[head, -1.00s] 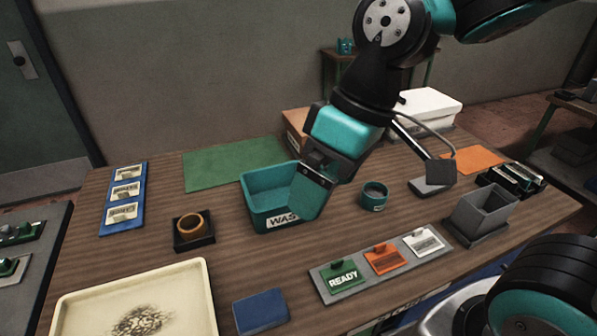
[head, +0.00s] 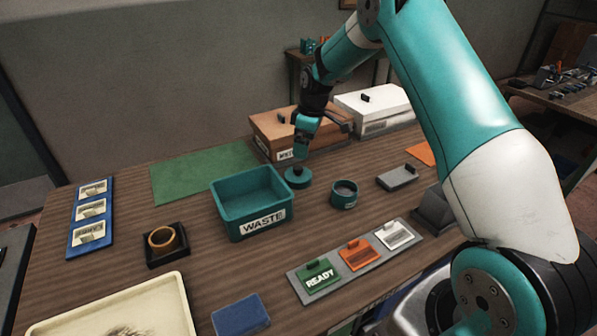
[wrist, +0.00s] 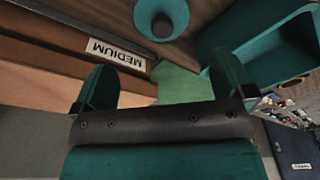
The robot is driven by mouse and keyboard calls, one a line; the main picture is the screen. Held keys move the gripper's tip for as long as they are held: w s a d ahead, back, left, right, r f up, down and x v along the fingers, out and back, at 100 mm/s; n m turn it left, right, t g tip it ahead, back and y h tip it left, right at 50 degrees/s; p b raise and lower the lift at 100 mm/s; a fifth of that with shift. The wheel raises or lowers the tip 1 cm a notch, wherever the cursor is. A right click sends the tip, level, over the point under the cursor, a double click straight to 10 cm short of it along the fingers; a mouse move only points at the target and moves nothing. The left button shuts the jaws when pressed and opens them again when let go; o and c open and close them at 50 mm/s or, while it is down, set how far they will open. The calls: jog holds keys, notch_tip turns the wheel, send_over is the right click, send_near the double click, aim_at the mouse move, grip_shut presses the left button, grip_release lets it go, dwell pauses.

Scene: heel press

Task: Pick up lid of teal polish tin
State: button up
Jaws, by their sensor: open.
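The lid is a round teal disc with a dark knob (head: 297,178), lying on the wooden bench between the waste bin and the tin. It also shows at the top of the wrist view (wrist: 161,17). The teal polish tin (head: 344,195) stands open to the right of the lid. My gripper (head: 300,153) is just above the lid in the head view. In the wrist view its two teal fingers (wrist: 162,78) are spread and empty, with the lid apart from them, beyond the tips.
The teal waste bin (head: 253,228) stands close left of the lid. A brown box (head: 265,133), labelled MEDIUM in the wrist view (wrist: 60,45), and a white box (head: 375,105) stand behind. A green mat (head: 205,172) lies at back left. A grey block (head: 397,178) is right of the tin.

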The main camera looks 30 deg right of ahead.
aim_at(299, 167)
jog(key=f, duration=0.2)
jog(key=f+p, duration=0.1)
jog(key=f, duration=0.1)
jog(key=f+p, duration=0.1)
jog(key=f, duration=0.1)
jog(key=shift+w+a+f, duration=0.15)
jog(key=shift+w+a, duration=0.2)
jog(key=shift+a, duration=0.05)
jog(key=shift+w+a+f+p, duration=0.15)
jog(key=shift+f+p, duration=0.35)
jog(key=shift+f, duration=0.35)
jog(key=shift+w+a+f+p, duration=0.1)
jog(key=shift+f+p, duration=0.35)
jog(key=shift+f, duration=0.45)
jog(key=shift+w+a+f+p, duration=0.15)
jog(key=shift+f+p, duration=0.35)
jog(key=shift+f, duration=0.35)
jog(key=shift+s, duration=0.1)
jog(key=c, duration=0.4)
